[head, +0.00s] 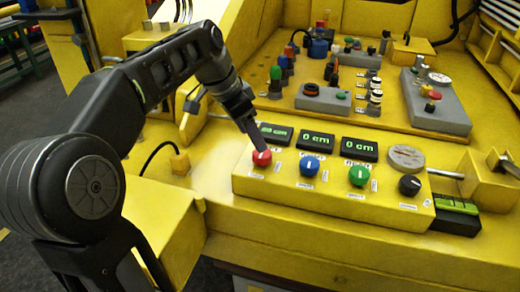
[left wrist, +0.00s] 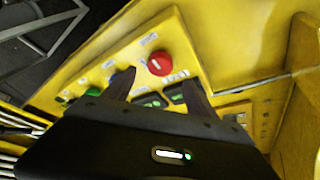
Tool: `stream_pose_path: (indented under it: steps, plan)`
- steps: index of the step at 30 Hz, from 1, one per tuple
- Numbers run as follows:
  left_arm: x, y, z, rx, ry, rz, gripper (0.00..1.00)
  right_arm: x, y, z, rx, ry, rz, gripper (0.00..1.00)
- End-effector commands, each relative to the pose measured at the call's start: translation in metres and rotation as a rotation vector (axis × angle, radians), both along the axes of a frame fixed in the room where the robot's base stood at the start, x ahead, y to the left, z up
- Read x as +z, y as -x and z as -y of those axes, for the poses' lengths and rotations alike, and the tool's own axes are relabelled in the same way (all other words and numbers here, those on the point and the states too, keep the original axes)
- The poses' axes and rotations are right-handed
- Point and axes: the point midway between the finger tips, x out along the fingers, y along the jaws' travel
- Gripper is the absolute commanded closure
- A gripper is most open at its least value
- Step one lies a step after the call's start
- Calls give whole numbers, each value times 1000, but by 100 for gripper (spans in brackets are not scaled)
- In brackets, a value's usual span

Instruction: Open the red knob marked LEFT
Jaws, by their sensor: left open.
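The red knob (head: 262,158) is at the left end of a yellow control box, with a small label beside it. My left gripper (head: 250,138) comes down to it from the upper left, its fingertips close above the knob. In the left wrist view the red knob (left wrist: 159,63), with a white line on its face, shows beyond and between the spread fingers (left wrist: 158,88). The gripper is open and nothing is held. I cannot tell whether a fingertip touches the knob. My right gripper is not in view.
On the same box are a blue knob (head: 309,165), a green knob (head: 359,175) and a black knob (head: 409,185). Small displays, such as the middle one (head: 316,139), stand behind them. A round gauge (head: 406,157) is at right. A switch panel (head: 340,85) lies behind.

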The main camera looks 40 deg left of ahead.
Motion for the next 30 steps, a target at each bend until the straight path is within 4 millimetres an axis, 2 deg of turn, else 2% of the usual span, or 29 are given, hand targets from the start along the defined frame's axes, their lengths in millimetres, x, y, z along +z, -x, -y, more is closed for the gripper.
stream_pose_path:
  steps: [9,13,23,30]
  plan:
    - [-45,-16,8,-1,1,-3,34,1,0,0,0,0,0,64]
    - [-57,-21,11,-2,1,-1,34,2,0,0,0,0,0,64]
    - [-61,-23,11,-1,0,1,34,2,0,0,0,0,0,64]
    - [-61,-23,11,-1,0,1,53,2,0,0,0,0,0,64]
